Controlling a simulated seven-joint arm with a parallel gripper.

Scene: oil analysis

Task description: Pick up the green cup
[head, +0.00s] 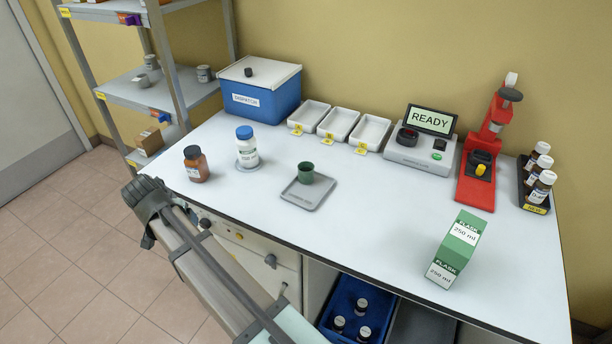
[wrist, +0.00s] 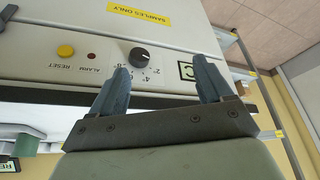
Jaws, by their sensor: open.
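The small green cup (head: 306,175) stands upright on a square grey plate (head: 303,197) near the middle of the white bench in the head view. My gripper (wrist: 161,70) is open in the wrist view, with nothing between its two fingers. It faces a pale panel (wrist: 60,35) with a yellow button, a red light and a black knob (wrist: 139,57). My arm reaches up from the bottom of the head view, in front of the bench and apart from the cup. I cannot clearly make out the cup in the wrist view.
A brown bottle (head: 195,165) and a white blue-capped bottle (head: 246,148) stand left of the cup. White trays (head: 341,125) and a blue box (head: 260,92) are behind. A green-and-white flask box (head: 458,246) stands at right. The bench between plate and flask box is clear.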

